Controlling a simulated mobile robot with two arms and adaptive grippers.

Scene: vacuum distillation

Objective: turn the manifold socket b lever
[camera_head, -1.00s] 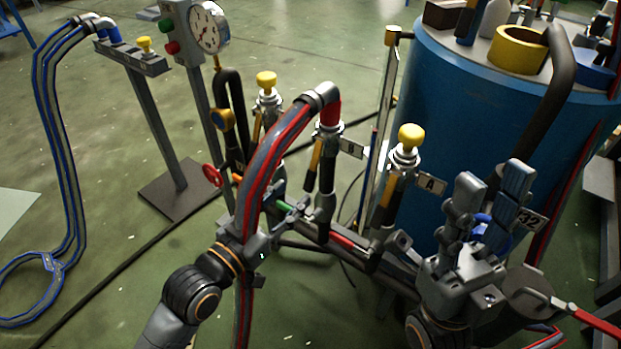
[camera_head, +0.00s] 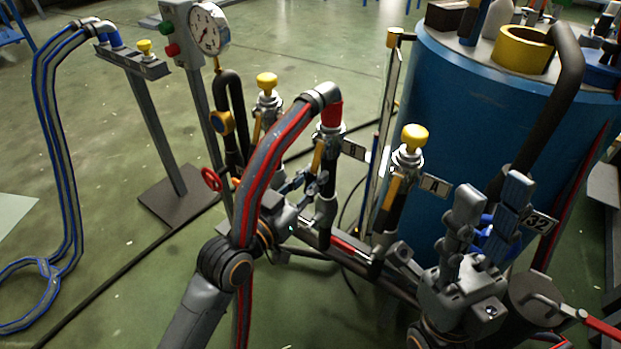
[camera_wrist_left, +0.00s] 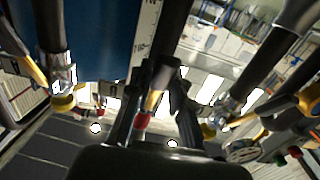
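Socket B (camera_head: 325,205) is a dark upright pipe on the manifold, beside its "B" tag (camera_head: 353,150). A red-tipped hose end (camera_head: 331,115) sits on its top. Its yellow-orange lever (camera_head: 317,160) hangs along the pipe's side. My left gripper (camera_head: 306,184) is just below and beside the lever, partly behind the hose. My right gripper (camera_head: 488,205) is open, fingers up, at the lower right.
Socket A (camera_head: 392,205) with a yellow cap stands to the right of B. Another yellow-capped socket (camera_head: 267,95) stands behind left. The thick grey-red hose (camera_head: 264,170) arches over my left wrist. A blue drum (camera_head: 460,120) fills the right. A gauge stand (camera_head: 207,28) stands back left.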

